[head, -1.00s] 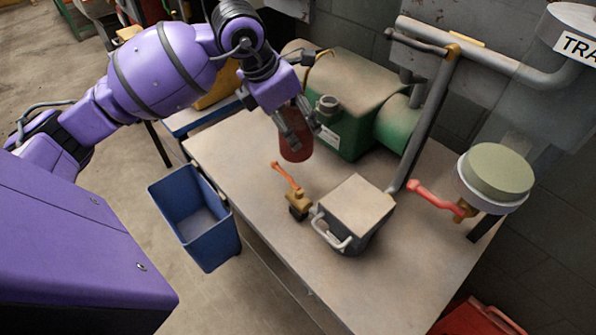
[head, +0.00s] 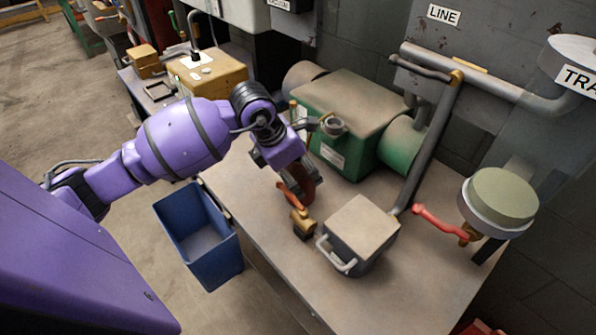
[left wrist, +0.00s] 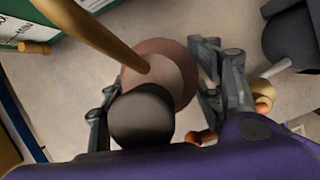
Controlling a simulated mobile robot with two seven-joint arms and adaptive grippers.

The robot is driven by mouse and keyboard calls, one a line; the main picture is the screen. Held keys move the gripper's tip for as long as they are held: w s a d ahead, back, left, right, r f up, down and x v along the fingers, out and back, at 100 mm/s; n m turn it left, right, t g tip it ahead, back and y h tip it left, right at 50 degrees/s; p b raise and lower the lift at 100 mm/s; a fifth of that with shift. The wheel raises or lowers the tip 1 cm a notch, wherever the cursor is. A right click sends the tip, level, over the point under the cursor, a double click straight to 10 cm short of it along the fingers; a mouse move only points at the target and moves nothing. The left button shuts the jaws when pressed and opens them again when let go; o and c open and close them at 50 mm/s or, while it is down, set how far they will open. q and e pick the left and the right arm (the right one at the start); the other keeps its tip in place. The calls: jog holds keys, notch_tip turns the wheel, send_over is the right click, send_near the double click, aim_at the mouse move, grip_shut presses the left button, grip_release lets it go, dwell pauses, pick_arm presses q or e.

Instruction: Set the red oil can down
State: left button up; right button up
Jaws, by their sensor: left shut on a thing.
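The red oil can (head: 311,186) is in my left gripper (head: 297,182), near the left-hand side of the workbench (head: 250,205). In the left wrist view the gripper (left wrist: 155,95) has one finger on each side of the can (left wrist: 180,75). Its long brass spout (left wrist: 105,40) points to the upper left, and a dark round part (left wrist: 140,118) covers some of the can. In the head view the fingers and an orange lever hide part of the can. I cannot tell whether its base touches the bench. My right gripper is not in view.
A brass valve (head: 302,222) with an orange lever stands close in front of the can. A grey lidded box (head: 362,228) is to its right, and a green machine (head: 345,110) behind. A blue bin (head: 205,245) hangs at the bench's left edge. The front bench top is clear.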

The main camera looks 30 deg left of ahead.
pick_arm(q)
jog(key=o, duration=1.2)
jog(key=shift+f, duration=0.15)
jog(key=shift+a+r, duration=0.1)
jog(key=shift+r, duration=0.4)
jog(key=v, duration=1.1)
jog(key=shift+s, duration=0.2)
jog(key=shift+r, duration=0.15)
